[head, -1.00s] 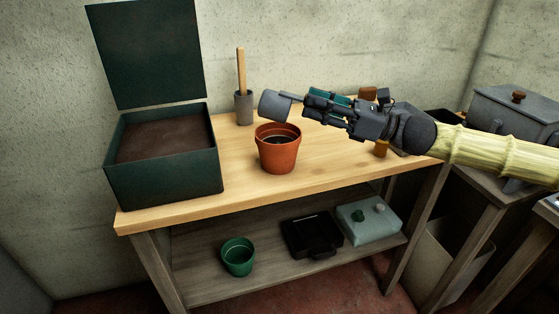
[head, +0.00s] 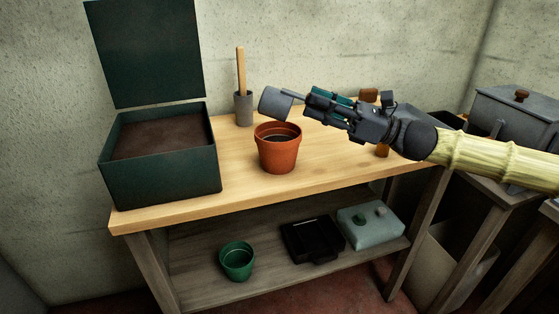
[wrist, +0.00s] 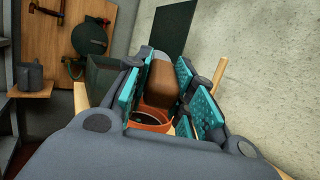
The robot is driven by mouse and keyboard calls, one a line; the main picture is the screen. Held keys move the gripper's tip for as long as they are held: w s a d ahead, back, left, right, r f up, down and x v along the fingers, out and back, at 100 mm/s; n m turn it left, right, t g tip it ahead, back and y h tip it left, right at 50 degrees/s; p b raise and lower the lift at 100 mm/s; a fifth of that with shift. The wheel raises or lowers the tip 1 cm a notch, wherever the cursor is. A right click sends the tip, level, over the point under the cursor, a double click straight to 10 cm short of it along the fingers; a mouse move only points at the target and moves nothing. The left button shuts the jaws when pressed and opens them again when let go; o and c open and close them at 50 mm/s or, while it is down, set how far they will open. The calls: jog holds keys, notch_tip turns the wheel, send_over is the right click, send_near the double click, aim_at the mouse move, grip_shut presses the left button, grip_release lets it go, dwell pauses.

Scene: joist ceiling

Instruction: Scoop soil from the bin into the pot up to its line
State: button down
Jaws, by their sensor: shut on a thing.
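The soil bin (head: 160,177) is a dark green box with its lid up, at the left of the bench, with brown soil (head: 150,138) inside. The terracotta pot (head: 278,158) stands upright right of it, with dark content low inside; I cannot make out its line. My gripper (head: 312,98) is shut on a grey scoop (head: 275,102), held tilted just above the pot's rim and apart from it. In the wrist view, a brown surface (wrist: 165,80) shows between the teal fingers (wrist: 168,95), above the pot's orange rim (wrist: 150,123); I cannot tell whether it is soil.
A grey holder (head: 244,110) with a wooden stick stands behind the pot. Small brown items sit behind my gripper. The lower shelf holds a green pot (head: 237,261), a black tray (head: 311,240) and a pale box (head: 371,228).

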jog(key=shift+f+b, duration=0.45)
jog(key=shift+b, duration=0.8)
jog(key=shift+r+p, duration=0.55)
jog(key=shift+p, duration=0.3)
jog(key=shift+a+r+p, duration=0.1)
jog(key=shift+r+p, duration=0.25)
jog(key=shift+p, duration=0.7)
jog(key=shift+r+h+p, duration=0.1)
jog(key=shift+h+p, duration=0.2)
jog(key=shift+p, duration=0.65)
jog(key=shift+a+r+p, duration=0.15)
jog(key=shift+p, duration=0.75)
jog(key=h+p, duration=0.1)
jog(key=p, duration=0.1)
jog(key=shift+a+r+p, duration=0.15)
jog(key=shift+r+p, duration=0.05)
jog(key=shift+p, duration=0.15)
jog(key=p, duration=0.2)
jog(key=h+p, duration=0.1)
jog(key=p, duration=0.2)
jog(key=shift+w+a+r+g, duration=0.1)
jog(key=shift+a+r+g, duration=0.2)
jog(key=shift+r, duration=0.1)
jog(key=shift+f+p, duration=0.2)
jog(key=shift+p, duration=0.3)
